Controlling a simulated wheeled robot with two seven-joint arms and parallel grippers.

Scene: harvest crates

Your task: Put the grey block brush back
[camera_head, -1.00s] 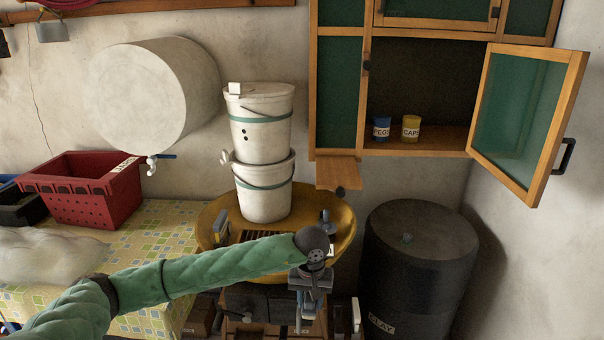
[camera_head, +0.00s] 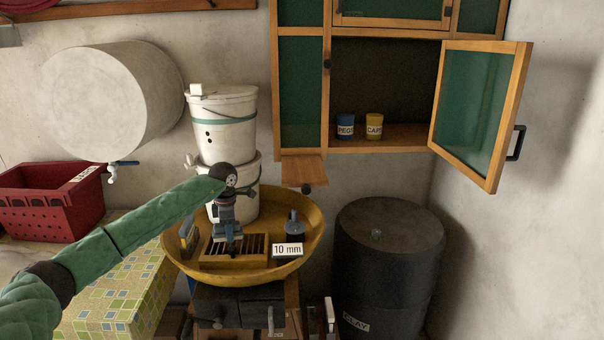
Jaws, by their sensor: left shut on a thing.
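A dark block with a grey upright handle (camera_head: 294,224) stands at the basin's right side, behind a white "10 mm" label (camera_head: 288,250). My right gripper is not in view.
Two stacked white buckets (camera_head: 222,135) stand at the back of the basin, close to my gripper. A wall cabinet has an open door (camera_head: 480,115). A black clay barrel (camera_head: 388,265) stands right of the basin. A red crate (camera_head: 48,205) is on the left table.

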